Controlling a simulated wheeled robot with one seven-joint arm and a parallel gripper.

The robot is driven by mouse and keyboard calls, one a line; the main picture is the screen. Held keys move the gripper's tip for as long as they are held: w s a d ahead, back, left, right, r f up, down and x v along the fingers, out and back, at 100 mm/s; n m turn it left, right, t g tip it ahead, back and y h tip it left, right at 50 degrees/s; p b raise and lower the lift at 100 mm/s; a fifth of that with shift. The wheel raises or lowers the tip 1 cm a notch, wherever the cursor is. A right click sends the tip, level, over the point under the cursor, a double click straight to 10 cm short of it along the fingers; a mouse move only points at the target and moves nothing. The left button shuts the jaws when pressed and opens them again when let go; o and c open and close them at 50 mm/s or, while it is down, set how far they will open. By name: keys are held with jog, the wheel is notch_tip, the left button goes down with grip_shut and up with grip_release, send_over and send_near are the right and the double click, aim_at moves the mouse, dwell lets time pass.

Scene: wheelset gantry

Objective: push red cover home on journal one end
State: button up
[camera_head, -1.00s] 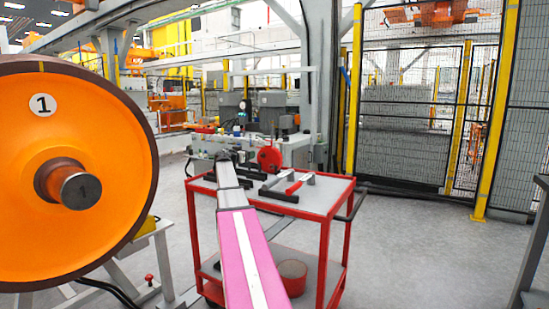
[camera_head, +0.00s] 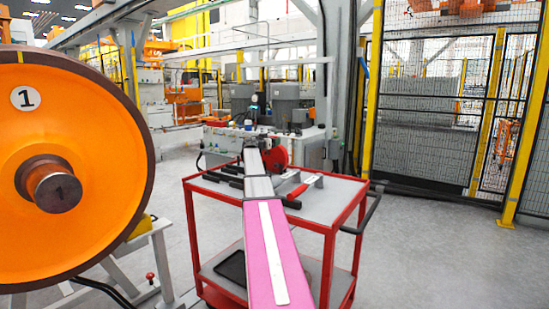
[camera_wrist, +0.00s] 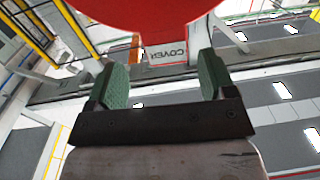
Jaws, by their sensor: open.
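The red cover (camera_head: 276,158) is a round disc standing at the back of the red cart's top, partly hidden by my arm. In the wrist view the red cover (camera_wrist: 150,14) fills the top middle, just beyond my fingertips. My gripper (camera_wrist: 165,80) is open, with green pads apart and nothing seen held between them. In the head view my arm reaches over the cart and its end is close to the cover's left side. The orange wheel (camera_head: 95,130), marked 1, stands at the left.
The red cart (camera_head: 345,215) holds a red-handled tool (camera_head: 297,191) and black-handled tools (camera_head: 225,176) on its grey top. A grey stand (camera_head: 160,240) is below the wheel. Yellow-posted fencing (camera_head: 440,110) is behind. Floor at right is clear.

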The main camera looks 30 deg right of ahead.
jog(key=x, duration=0.6)
jog(key=shift+w+r, duration=0.2)
jog(key=shift+w, duration=0.25)
grip_shut()
